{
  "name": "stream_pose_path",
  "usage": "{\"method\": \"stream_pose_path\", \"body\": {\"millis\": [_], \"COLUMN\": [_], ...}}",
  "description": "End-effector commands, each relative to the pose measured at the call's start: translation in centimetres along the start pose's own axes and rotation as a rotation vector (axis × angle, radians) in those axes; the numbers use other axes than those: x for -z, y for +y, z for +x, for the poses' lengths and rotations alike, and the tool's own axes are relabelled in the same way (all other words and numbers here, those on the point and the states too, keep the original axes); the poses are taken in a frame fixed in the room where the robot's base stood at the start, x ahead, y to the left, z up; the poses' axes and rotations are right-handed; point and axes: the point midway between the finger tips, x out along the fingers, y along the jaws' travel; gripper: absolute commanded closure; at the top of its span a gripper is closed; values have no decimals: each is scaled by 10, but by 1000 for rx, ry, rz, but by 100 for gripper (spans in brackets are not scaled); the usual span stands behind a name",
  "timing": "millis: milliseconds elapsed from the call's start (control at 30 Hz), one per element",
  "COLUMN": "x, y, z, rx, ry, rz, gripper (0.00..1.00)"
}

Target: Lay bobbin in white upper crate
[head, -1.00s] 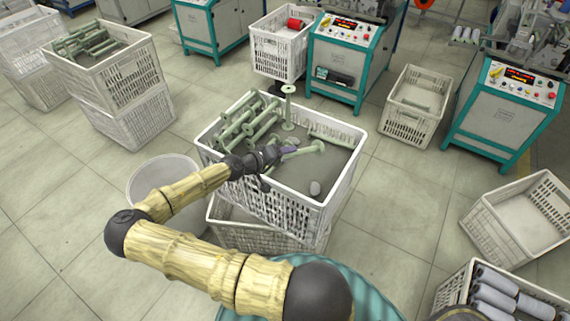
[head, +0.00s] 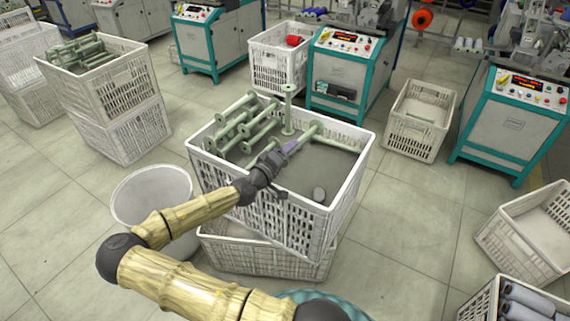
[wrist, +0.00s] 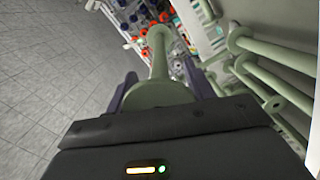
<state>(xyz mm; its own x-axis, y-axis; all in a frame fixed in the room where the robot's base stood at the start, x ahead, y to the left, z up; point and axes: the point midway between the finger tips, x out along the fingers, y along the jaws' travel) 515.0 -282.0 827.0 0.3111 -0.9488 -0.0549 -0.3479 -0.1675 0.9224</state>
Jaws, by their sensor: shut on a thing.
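My gripper (head: 287,150) has purple fingers and is shut on a pale green bobbin (wrist: 160,66). In the wrist view the bobbin stands out between the two fingers, with its near flange close to the palm. In the head view the gripper is over the white upper crate (head: 262,207), which sits askew on a lower white crate (head: 260,260). Whether the held bobbin touches the others is unclear.
A round white bin (head: 152,197) stands left of the stack. A teal-trimmed machine (head: 340,75) stands behind it. Another crate stack (head: 115,90) is at the left.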

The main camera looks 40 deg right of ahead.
Motion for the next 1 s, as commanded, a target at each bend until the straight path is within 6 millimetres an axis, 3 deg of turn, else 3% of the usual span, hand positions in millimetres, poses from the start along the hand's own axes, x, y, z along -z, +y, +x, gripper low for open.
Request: {"method": "stream_pose_path", "body": {"millis": [33, 133, 733, 1000], "x": [-1, 2, 8, 0], "y": [-10, -13, -13, -32], "z": [-1, -3, -5, -4], "rx": [-5, -13, -21, -20], "ry": [21, 56, 91, 91], "rz": [0, -1, -2, -3], "gripper": [81, 81, 81, 81]}}
